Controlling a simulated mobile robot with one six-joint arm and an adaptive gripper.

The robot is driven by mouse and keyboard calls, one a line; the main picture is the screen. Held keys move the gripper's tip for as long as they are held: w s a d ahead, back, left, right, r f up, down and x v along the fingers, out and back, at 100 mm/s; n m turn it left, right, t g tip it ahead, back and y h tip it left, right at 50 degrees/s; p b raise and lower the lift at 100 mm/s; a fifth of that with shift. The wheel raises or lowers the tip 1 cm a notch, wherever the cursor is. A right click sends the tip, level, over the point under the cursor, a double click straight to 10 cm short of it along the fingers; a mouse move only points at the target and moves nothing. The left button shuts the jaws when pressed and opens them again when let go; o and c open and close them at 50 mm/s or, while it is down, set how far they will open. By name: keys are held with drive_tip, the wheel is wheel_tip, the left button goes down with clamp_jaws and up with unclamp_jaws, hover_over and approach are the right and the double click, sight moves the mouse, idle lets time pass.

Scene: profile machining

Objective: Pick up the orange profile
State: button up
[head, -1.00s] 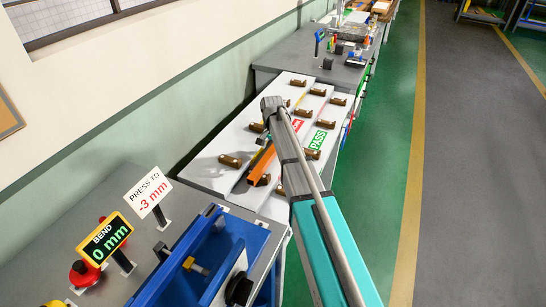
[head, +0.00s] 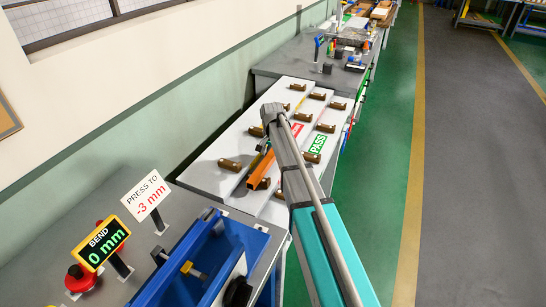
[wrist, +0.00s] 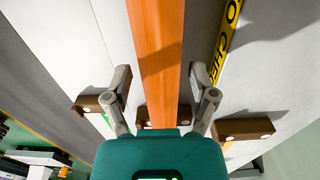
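The orange profile (wrist: 158,50) is a long straight bar running down the middle of the wrist view. My gripper (wrist: 161,75) is open, with one finger on each side of the profile and a visible gap at each side. The profile's lower end is hidden behind the gripper body. In the head view, part of the profile (head: 261,170) shows on the light sloped board (head: 212,170), left of my arm. My arm hides the gripper and the rest of the profile there.
Brown blocks (wrist: 95,103) (wrist: 245,130) flank the gripper; several more stand on the board. A yellow lettered strip (wrist: 228,40) lies right of the profile. A green PASS label (head: 317,144) is right of my arm. A blue press (head: 205,260) stands in front.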

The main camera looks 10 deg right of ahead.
clamp_jaws()
drive_tip(key=shift+r, duration=0.15)
drive_tip(key=shift+r+p, duration=0.9)
drive_tip(key=shift+p, duration=0.15)
drive_tip(key=s+r+p, duration=1.1)
drive_tip(key=s, duration=0.3)
drive_tip(key=shift+d, duration=0.1)
